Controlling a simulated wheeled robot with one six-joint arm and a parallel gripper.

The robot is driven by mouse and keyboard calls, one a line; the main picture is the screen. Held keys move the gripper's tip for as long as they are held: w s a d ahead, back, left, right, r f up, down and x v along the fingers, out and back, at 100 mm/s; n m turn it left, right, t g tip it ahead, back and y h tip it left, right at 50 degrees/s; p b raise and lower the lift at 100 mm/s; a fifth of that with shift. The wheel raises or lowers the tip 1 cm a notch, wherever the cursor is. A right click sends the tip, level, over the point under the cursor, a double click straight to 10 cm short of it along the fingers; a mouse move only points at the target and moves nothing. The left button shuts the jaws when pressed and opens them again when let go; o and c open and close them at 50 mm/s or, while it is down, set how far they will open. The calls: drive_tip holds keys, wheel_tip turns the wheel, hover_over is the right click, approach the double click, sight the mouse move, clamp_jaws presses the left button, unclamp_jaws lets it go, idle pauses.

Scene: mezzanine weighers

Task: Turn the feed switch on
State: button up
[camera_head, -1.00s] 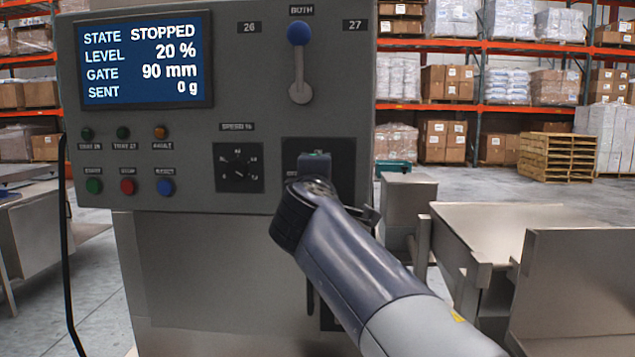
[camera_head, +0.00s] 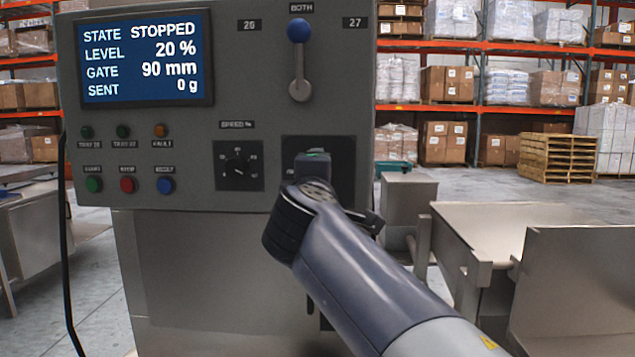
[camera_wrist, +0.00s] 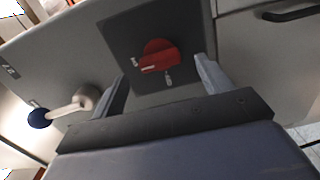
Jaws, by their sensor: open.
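The feed switch is a red rotary knob (camera_wrist: 158,55) on a dark square plate (camera_wrist: 125,32) in the wrist view. Its raised bar points roughly toward one of two small white marks, which I cannot read for certain. My gripper (camera_wrist: 161,70) is open, with one finger on each side of the knob and a visible gap to it. In the head view, my gripper (camera_head: 313,168) is in front of the switch's dark plate (camera_head: 343,153) and hides the knob.
The grey panel carries a screen (camera_head: 145,58) reading STOPPED, a blue-knobbed lever (camera_head: 299,60), a speed dial (camera_head: 238,167) and several buttons and lamps at left. The lever (camera_wrist: 75,107) also shows left of my fingers in the wrist view. Steel hoppers (camera_head: 500,235) stand at right.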

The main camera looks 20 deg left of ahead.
drive_tip(key=v, duration=0.7)
drive_tip(key=shift+s+b, duration=0.2)
drive_tip(key=shift+b, duration=0.2)
drive_tip(key=shift+d, duration=0.1)
drive_tip(key=p+x, duration=0.2)
drive_tip(key=x, duration=0.8)
drive_tip(key=shift+w, duration=0.4)
